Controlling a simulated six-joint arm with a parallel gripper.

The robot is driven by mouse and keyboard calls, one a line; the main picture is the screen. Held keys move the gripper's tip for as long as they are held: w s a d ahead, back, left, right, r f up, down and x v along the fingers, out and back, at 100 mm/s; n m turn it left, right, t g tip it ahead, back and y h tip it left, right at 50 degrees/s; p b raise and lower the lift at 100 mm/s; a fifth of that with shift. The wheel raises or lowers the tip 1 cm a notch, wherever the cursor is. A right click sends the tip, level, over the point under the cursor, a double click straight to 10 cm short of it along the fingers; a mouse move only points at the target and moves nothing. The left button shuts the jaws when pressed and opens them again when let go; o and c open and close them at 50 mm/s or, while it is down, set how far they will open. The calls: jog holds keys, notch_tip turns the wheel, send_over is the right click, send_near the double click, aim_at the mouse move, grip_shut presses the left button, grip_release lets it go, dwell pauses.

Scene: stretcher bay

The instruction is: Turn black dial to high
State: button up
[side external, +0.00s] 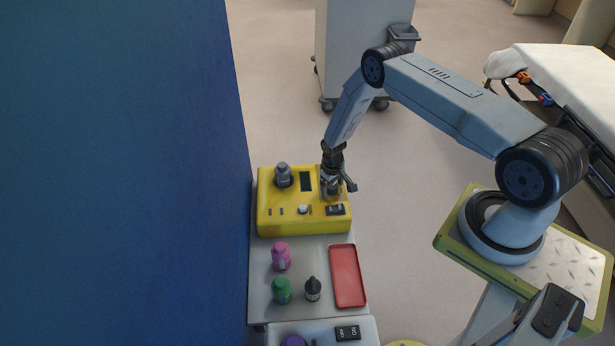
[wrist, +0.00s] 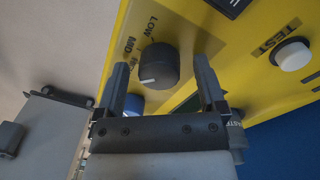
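The black dial (wrist: 158,66) is on the yellow device's face (wrist: 205,30) in the wrist view. Its white mark lies at the dial's lower left, and LOW and MID are printed above it and to its left. Other lettering near the dial is partly hidden and hard to read. My gripper (wrist: 161,72) is open, with one finger on each side of the dial and gaps showing. In the side view my gripper (side external: 333,190) is low over the right part of the yellow device (side external: 290,222), hiding the dial.
A white button (wrist: 293,55) marked TEST sits right of the dial, and a blue round part (wrist: 133,104) shows between the fingers.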

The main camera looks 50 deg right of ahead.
jog(key=shift+r, duration=0.15)
jog(key=shift+a+r, duration=0.2)
jog(key=shift+r, duration=3.55)
jog(key=shift+r, duration=0.1)
jog(key=shift+w+a+r, duration=0.1)
jog(key=shift+r, duration=0.25)
notch_tip(320, 180, up, 8)
send_over(331, 186)
jog(key=a, duration=0.4)
jog(key=s+a+r+n+t, duration=0.1)
jog(key=s+a+r+t, duration=0.2)
jog(key=r, duration=0.6)
jog(key=s+a+r+n, duration=0.1)
jog(key=s+a+r, duration=0.7)
jog(key=s, duration=0.5)
notch_tip(331, 186, up, 3)
jog(key=shift+a+f+y, duration=0.15)
jog(key=shift+a+y, duration=0.15)
jog(key=shift+a, duration=0.1)
